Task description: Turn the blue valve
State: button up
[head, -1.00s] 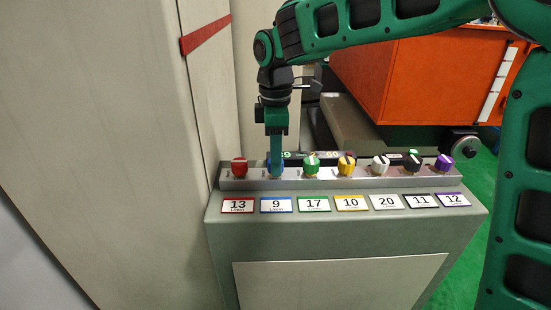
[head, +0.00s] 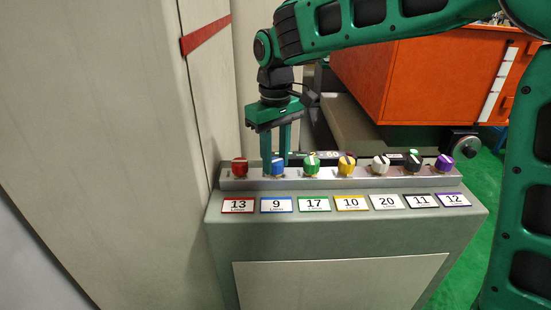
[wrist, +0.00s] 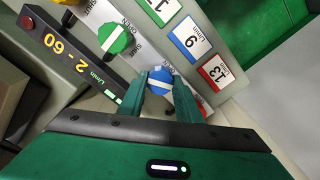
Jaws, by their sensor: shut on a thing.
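The blue valve (head: 278,167) is a round knob with a white stripe, second from the left in the row on the panel. A label reading 9 (head: 276,205) lies below it. My gripper (head: 278,155) points straight down over it, its two green fingers side by side. In the wrist view the blue valve (wrist: 158,84) sits between the fingertips, its white stripe running across from one finger towards the other. My gripper (wrist: 158,92) is shut on it. The fingers hide parts of its sides.
The red valve (head: 239,166) stands close on the left and the green valve (head: 311,165) close on the right. Yellow, white, black and purple valves continue rightwards. A beige wall (head: 130,130) rises left of the panel. An orange cabinet (head: 420,85) stands behind.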

aim_at(276, 160)
jog(key=m, duration=0.6)
jog(key=shift+w+r, duration=0.1)
jog(key=shift+w, duration=0.1)
jog(key=shift+o, duration=0.2)
jog(key=shift+m, duration=0.3)
jog(key=o, duration=1)
jog(key=shift+s, duration=0.1)
jog(key=shift+o, duration=0.2)
notch_tip(276, 160, up, 11)
jog(key=shift+f, duration=0.2)
jog(key=shift+d, duration=0.1)
